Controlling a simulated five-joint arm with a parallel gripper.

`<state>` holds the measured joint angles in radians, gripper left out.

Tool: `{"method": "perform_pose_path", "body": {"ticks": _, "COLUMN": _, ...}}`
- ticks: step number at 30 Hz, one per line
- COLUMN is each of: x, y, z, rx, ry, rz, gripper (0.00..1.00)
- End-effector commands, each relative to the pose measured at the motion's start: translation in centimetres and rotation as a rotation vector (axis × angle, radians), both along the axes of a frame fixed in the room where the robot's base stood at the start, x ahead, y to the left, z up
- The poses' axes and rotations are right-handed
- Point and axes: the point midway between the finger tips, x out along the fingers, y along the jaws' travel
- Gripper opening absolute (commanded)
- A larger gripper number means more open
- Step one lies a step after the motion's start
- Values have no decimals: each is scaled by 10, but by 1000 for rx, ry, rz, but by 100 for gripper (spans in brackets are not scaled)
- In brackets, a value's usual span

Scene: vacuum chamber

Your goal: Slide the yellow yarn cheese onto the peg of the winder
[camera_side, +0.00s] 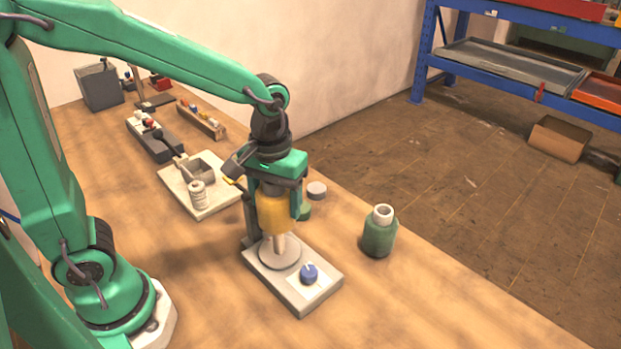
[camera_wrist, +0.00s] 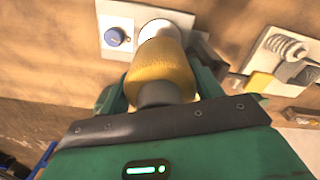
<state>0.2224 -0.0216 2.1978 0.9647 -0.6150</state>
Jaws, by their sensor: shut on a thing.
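The yellow yarn cheese (camera_side: 272,212) is held upright in my gripper (camera_side: 275,205), which is shut on it. In the wrist view the cheese (camera_wrist: 160,68) sits between the two green fingers of my gripper (camera_wrist: 163,85). The winder (camera_side: 297,285) is a pale base plate with a blue knob (camera_side: 309,273) and a round grey disc (camera_side: 280,253). A pale peg (camera_side: 279,243) shows above the disc, under the cheese. The cheese is above the disc, with a gap between them. Whether the peg's tip is inside the cheese's bore is hidden.
A green yarn cheese (camera_side: 379,232) with a pale core stands on the table to the right. A small grey cylinder (camera_side: 317,190) lies behind my gripper. A pale board (camera_side: 205,201) with a spool and a grey box is at the left. The table's front right is clear.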

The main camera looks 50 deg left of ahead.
Motion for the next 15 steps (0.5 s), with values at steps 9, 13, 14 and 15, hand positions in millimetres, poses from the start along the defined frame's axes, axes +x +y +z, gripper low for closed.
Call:
{"method": "perform_pose_path", "body": {"ticks": 9, "x": 0, "y": 0, "z": -9, "rx": 1, "ry": 1, "rz": 0, "gripper": 39}}
{"method": "perform_pose_path", "body": {"ticks": 13, "x": -1, "y": 0, "z": -13, "rx": 0, "ry": 2, "rz": 0, "gripper": 39}}
{"method": "perform_pose_path", "body": {"ticks": 14, "x": -1, "y": 0, "z": -14, "rx": 0, "ry": 2, "rz": 0, "gripper": 39}}
{"method": "perform_pose_path", "body": {"ticks": 15, "x": -1, "y": 0, "z": -15, "rx": 0, "ry": 2, "rz": 0, "gripper": 39}}
